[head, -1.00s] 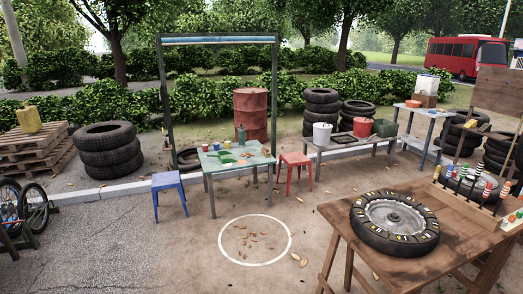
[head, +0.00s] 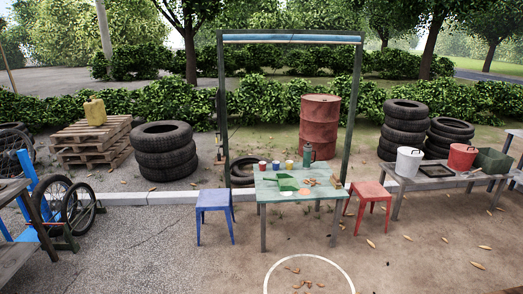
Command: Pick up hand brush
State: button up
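I cannot make out a hand brush for certain. The small pale-green table (head: 268,193) in the middle holds a flat green item like a dustpan (head: 286,183) and a smaller green piece (head: 304,191) beside it. Orange-brown bits like leaves (head: 312,181) lie on its right half. A small tan item (head: 337,183) sits at its right edge, too small to identify. Several small cups (head: 276,165) and a green flask (head: 307,155) stand along the back edge. My gripper is not in view.
A blue stool (head: 214,200) and a red stool (head: 370,191) flank the table. A bench (head: 405,181) with buckets stands right; bicycle wheels (head: 78,208) stand left. Ground in front, with a white circle (head: 268,275), is clear except for leaves.

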aim_at(335, 181)
jog(key=i+z, duration=0.15)
jog(key=i, duration=0.45)
jog(key=i+j+z, duration=0.15)
jog(key=i, duration=0.4)
jog(key=i+z, duration=0.15)
jog(key=i, duration=0.45)
jog(key=i+l+u, duration=0.25)
jog(key=i+l, duration=0.35)
jog(key=i, duration=0.2)
jog(key=i+l+u, duration=0.25)
jog(key=i+l, duration=0.5)
jog(key=i+l+u, duration=0.15)
jog(key=l+u, duration=0.2)
jog(key=l, duration=0.4)
jog(key=l+u, duration=0.4)
jog(key=l, duration=0.35)
jog(key=l+u, duration=0.35)
jog(key=l, duration=0.45)
